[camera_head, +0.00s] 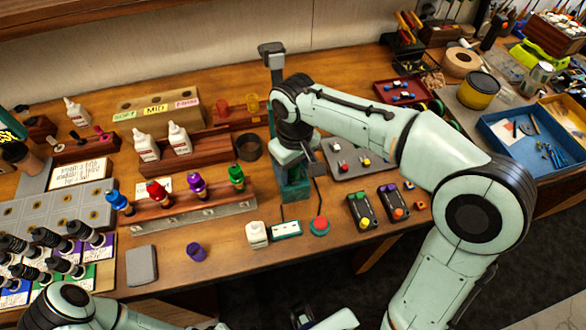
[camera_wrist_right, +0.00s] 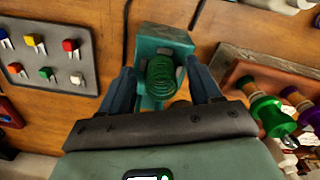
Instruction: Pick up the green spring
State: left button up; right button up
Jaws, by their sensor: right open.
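The green spring (camera_wrist_right: 161,76) is a dark green coil in the right wrist view. It sits at a teal stand (camera_wrist_right: 165,40), which also shows in the head view (camera_head: 293,188). My right gripper (camera_wrist_right: 162,90) is open, with one finger on each side of the spring. Visible gaps separate the fingers from the coil. In the head view my right gripper (camera_head: 312,158) is at the stand, and the spring is hidden there. My left arm (camera_head: 75,305) enters at the bottom left.
A rack with blue, red, purple and green-topped shock parts (camera_head: 236,178) stands left of the stand. A grey tray of small coloured parts (camera_head: 350,160) lies right of it. Bare table (camera_head: 215,228) shows front left.

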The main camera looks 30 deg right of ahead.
jog(key=c, duration=1)
